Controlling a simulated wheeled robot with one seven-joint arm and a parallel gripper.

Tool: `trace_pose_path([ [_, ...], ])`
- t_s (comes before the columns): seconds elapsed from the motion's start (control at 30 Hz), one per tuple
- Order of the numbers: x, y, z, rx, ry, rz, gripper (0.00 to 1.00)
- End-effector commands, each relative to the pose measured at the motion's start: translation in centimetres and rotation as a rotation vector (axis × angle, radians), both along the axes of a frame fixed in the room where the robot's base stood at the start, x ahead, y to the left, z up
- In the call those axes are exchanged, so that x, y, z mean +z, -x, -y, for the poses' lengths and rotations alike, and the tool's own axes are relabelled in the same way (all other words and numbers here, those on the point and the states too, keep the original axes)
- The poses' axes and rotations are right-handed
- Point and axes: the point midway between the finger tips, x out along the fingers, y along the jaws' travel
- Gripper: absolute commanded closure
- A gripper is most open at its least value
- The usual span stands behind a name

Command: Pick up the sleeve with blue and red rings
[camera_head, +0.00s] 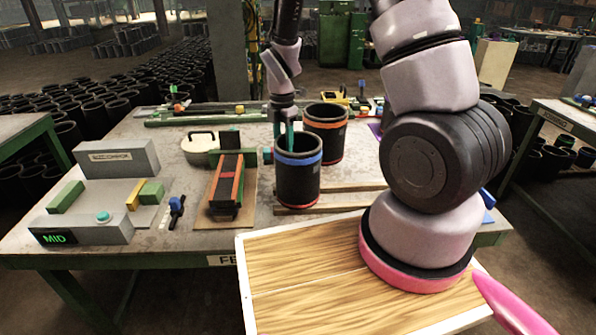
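A black sleeve (298,180) stands upright on the workbench, with a blue ring near its top and a red ring near its bottom. My gripper (284,140) points down at its open top, toward the left and back of the rim. Two teal fingers show with a gap between them, and their tips are partly hidden by the sleeve's near wall. I cannot tell whether they touch the rim. A second black sleeve (326,136) with an orange-red ring near its top stands close behind and to the right.
A sloped stand with orange strips (226,185) and a lidded pot (200,148) are left of the sleeves. A grey control box marked MID (80,230) is at the front left. A wooden tray surface (310,285) lies in front. My arm covers the right side.

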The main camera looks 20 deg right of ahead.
Motion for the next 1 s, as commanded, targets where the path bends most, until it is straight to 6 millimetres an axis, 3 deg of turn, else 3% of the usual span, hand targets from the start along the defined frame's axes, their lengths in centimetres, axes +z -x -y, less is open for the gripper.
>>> trace_pose_path([
  [0.27,-0.32,-0.02,-0.02,0.0,0.0,0.001,0.55],
  [0.37,-0.31,-0.02,-0.02,0.0,0.0,0.001,0.93],
  [0.4,-0.31,-0.02,-0.02,0.0,0.0,0.001,1.0],
  [1.0,-0.28,-0.02,-0.04,0.0,0.0,0.001,1.0],
])
